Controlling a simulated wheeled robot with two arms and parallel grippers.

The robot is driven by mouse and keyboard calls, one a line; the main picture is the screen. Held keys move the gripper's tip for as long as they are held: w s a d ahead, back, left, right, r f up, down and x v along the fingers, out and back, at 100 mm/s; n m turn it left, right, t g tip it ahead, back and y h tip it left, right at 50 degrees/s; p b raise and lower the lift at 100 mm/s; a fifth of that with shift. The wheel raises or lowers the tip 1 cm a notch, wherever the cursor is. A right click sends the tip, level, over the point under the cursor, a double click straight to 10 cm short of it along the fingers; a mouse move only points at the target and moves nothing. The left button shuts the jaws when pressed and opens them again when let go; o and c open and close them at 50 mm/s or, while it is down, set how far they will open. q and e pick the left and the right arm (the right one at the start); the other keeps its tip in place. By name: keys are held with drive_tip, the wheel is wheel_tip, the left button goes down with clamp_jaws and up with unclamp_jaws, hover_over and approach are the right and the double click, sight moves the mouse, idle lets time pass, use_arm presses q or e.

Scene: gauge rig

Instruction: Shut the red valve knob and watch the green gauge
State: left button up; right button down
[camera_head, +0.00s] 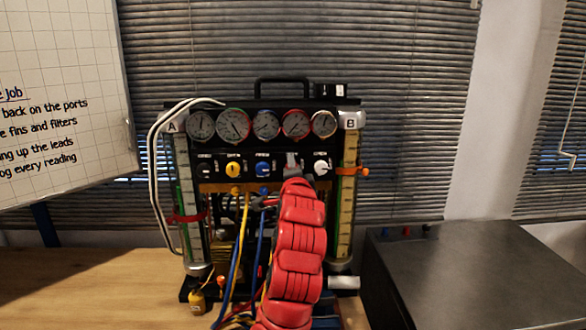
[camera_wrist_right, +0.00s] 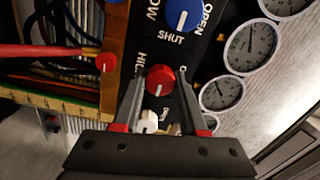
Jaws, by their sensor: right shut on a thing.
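The red valve knob (camera_wrist_right: 160,79) sits on the black panel in the right wrist view, between the two fingers of my right gripper (camera_wrist_right: 161,78). The gripper is shut on it, and a short white mark shows on the knob's face. In the head view my right gripper (camera_head: 292,166) reaches up to the panel, and the knob is hidden behind it. The gauge that seems to have a green rim (camera_head: 234,124) is second from the left in the gauge row; its reading is too small to tell. My left gripper is not in view.
A blue knob (camera_head: 263,169) and a white knob (camera_head: 321,167) flank the gripper; a yellow knob (camera_head: 233,169) is further left. Coloured leads hang below the panel. A dark box (camera_head: 470,275) stands at right. Bare wooden bench (camera_head: 80,280) lies at left.

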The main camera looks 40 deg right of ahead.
drive_tip(key=shift+m, duration=0.3)
drive_tip(key=shift+c, duration=2.2)
unclamp_jaws()
drive_tip(key=b+v, duration=1.2)
drive_tip(key=v, duration=0.5)
drive_tip(key=shift+a, duration=0.2)
